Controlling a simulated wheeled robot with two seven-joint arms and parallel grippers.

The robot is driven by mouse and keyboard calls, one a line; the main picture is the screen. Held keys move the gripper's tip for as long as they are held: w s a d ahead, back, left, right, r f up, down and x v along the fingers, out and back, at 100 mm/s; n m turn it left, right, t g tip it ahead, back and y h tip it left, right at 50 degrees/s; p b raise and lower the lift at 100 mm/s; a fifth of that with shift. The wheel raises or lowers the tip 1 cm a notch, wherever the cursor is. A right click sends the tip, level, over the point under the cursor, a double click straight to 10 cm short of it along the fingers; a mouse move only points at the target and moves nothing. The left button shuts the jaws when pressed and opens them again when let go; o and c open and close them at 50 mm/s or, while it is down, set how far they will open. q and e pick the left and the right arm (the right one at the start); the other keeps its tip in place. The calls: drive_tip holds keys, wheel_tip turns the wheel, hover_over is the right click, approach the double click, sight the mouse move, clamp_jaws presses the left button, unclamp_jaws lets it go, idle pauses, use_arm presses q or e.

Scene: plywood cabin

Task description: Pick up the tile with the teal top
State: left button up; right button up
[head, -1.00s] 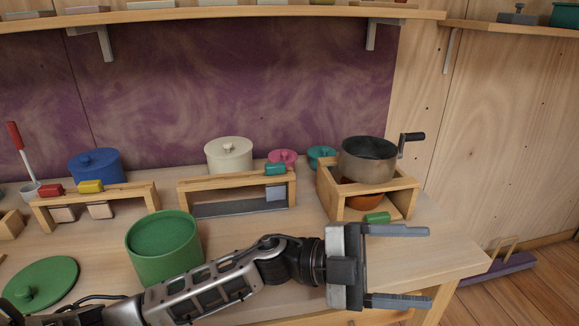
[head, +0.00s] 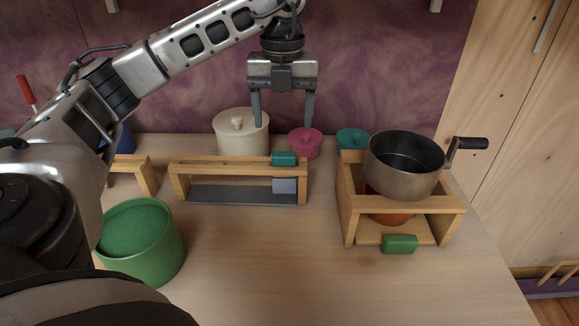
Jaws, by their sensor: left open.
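A small tile with a teal top (head: 284,159) rests on the top rail, near the right end, of a low wooden frame (head: 215,165). My left gripper (head: 283,120) is open and empty, its two fingers pointing down. In the picture its fingertips are above the teal tile, one on each side, apart from it. The gap in depth is hard to judge. My right gripper is not in view.
A cream lidded pot (head: 241,140) and a pink pot (head: 305,143) stand behind the frame, close to the fingers. A grey-blue piece (head: 284,185) is under the rail. A metal pan (head: 404,165), a green tile (head: 399,244) and a green pot (head: 141,243) stand nearby. The front middle of the table is clear.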

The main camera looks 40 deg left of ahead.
sight(284, 154)
use_arm(q)
drive_tip(key=shift+w+f+p, duration=0.1)
drive_tip(key=shift+f+p, duration=0.35)
drive_tip(key=shift+f, duration=3.55)
drive_tip(key=c, duration=0.9)
